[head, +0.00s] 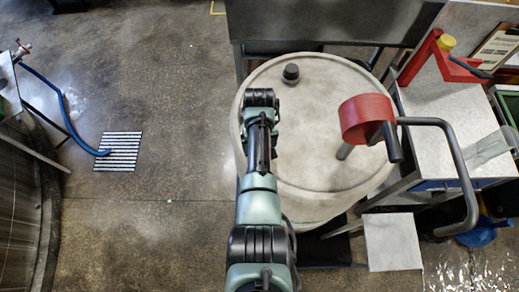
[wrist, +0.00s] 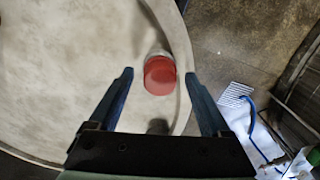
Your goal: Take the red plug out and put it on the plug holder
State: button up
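The red plug (wrist: 160,76) shows in the wrist view as a round red top on a pale collar, near the rim of the big round drum lid (head: 320,185). The lid also shows in the wrist view (wrist: 65,75). My gripper (wrist: 158,74) is open and empty, with one finger on each side of the plug in the picture; I cannot tell the height gap. In the head view my arm lies over the lid's left part and hides the plug. I cannot tell for sure which thing is the plug holder; a red bracket (head: 412,62) stands on the right table.
A dark cap (head: 290,73) sits on the lid near my wrist. A red drum-shaped part (head: 366,118) with a bent grey pipe (head: 460,160) stands at the lid's right. A table (head: 450,125) is beyond it. The floor at left is open, with a grate (head: 118,152) and blue hose (head: 62,108).

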jog(key=shift+c, duration=0.4)
jog(key=m, duration=0.4)
jog(key=shift+m, duration=0.3)
jog(key=m, duration=0.5)
jog(key=shift+m, duration=0.3)
jog(key=m, duration=1)
